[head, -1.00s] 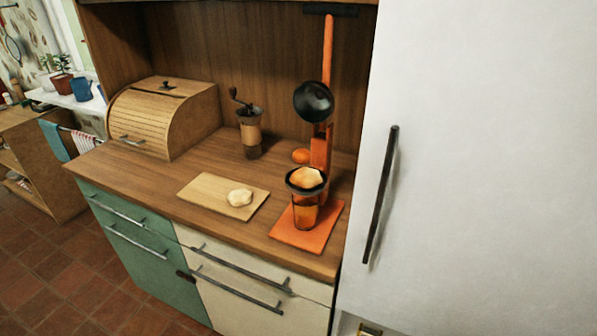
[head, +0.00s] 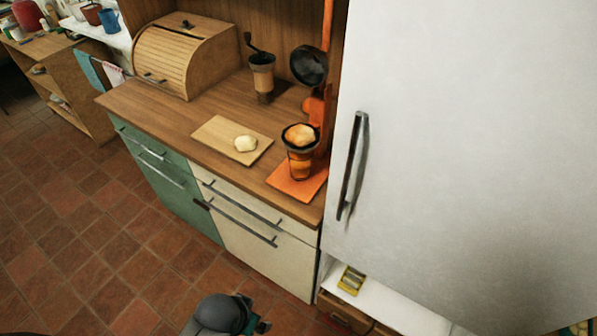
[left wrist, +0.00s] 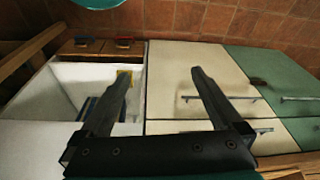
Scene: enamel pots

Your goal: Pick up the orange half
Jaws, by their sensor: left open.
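An orange half (head: 300,136) with a pale orange face sits in the dark-rimmed cup of the orange juicer (head: 300,165) on the counter. A whitish rounded lump (head: 245,143) lies on the wooden cutting board (head: 215,130) to its left; I cannot tell whether it is another half. In the left wrist view my left gripper (left wrist: 160,80) is open, with nothing between its fingers. It points at the cabinet fronts, away from the fruit. Part of my arm shows at the bottom of the head view. My right gripper is out of view.
The tall white fridge (head: 450,130) stands right of the counter (head: 150,105). A roll-top bread box (head: 185,60) and a coffee grinder (head: 262,75) stand at the back. The juicer's dark upper cup (head: 308,64) hangs above the lower one. The tiled floor in front is clear.

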